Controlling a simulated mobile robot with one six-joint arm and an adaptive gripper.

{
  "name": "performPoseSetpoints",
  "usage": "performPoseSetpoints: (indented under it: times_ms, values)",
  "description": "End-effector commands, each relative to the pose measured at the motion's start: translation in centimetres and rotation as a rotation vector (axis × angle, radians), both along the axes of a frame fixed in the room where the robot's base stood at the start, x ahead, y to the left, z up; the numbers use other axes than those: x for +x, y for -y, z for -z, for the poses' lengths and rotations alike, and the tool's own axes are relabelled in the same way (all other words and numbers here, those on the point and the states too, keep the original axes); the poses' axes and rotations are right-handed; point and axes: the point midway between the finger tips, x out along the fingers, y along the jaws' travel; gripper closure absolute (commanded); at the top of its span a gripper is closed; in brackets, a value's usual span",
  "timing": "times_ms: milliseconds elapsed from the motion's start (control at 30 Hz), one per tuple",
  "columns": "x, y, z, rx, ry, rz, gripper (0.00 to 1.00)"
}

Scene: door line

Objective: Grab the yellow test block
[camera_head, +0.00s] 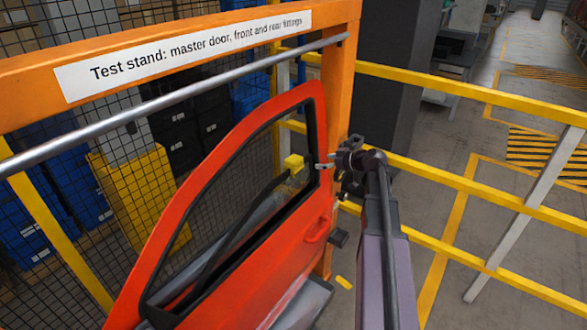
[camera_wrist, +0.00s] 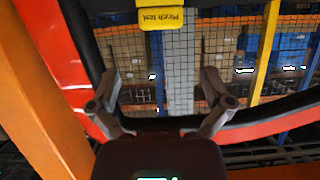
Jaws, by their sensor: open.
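The yellow test block (camera_head: 293,162) shows at the window opening of the red door (camera_head: 318,120), near the upper right part of the frame. In the wrist view the block (camera_wrist: 160,17) is at the top centre, partly cut off, with "Pinch test" lettering upside down. My gripper (camera_head: 326,165) is just right of the block in the head view, apart from it. In the wrist view my gripper (camera_wrist: 160,78) has its two fingers spread wide with nothing between them. The block lies beyond the fingertips, above them in that picture.
The door hangs in an orange test stand (camera_head: 341,75) with a grey bar (camera_head: 180,95) across the top. Black mesh (camera_head: 30,90) stands behind it, with blue and yellow bins beyond. Yellow rails (camera_head: 450,92) run on the right. The window frame's dark edge (camera_wrist: 262,118) is close to my fingers.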

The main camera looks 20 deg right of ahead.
Motion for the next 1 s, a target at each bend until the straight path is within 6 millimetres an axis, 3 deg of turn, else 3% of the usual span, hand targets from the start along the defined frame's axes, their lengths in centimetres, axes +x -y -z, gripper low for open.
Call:
performPoseSetpoints:
  times_ms: [600, 1000]
  values:
    - [5.7, -3.8, 3.1, 0.000, -0.001, -0.001, 0.00]
    - [6.4, -4.3, 3.2, 0.000, -0.002, 0.003, 0.00]
